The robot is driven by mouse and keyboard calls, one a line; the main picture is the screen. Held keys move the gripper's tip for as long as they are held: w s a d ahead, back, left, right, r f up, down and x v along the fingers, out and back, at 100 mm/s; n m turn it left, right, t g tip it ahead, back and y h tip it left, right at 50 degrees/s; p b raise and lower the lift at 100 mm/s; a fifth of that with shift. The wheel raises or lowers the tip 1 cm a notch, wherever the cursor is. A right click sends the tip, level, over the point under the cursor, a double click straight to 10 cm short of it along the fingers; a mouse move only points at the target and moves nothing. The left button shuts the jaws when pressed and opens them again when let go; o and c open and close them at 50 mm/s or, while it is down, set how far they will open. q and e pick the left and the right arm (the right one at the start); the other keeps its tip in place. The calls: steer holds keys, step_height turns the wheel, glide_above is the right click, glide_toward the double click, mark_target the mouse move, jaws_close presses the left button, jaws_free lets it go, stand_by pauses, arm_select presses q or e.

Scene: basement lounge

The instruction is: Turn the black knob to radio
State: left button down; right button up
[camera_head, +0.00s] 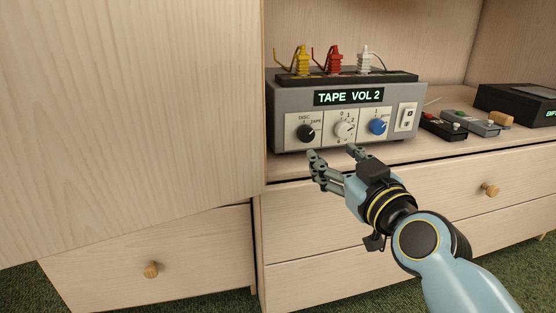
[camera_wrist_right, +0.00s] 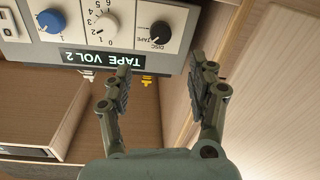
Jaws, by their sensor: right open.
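The black knob (camera_head: 305,132) is the leftmost of three knobs on the front of a grey amplifier (camera_head: 296,101). Labels DISC and TAPE show beside it, and the display (camera_head: 349,97) reads "TAPE VOL 2". In the right wrist view, the black knob (camera_wrist_right: 160,32) shows upside down, beyond the fingertips. My right gripper (camera_head: 331,152) is open and empty, just in front of and below the amplifier's front; it also shows in the wrist view (camera_wrist_right: 165,75). It appears apart from the knob. My left gripper is not in view.
A white knob (camera_head: 345,130) and a blue knob (camera_head: 378,126) sit right of the black knob, then a switch (camera_head: 406,117). Yellow, red and white plugs stand on top. Small pedals (camera_head: 443,126) lie to the right. A wooden panel (camera_head: 135,110) closes off the left.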

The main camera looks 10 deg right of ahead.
mark_target(308, 136)
steer(key=w, duration=0.7)
steer(key=w+a, duration=0.1)
steer(key=w, duration=0.3)
steer(key=shift+f, duration=0.25)
steer(key=c, duration=1.1)
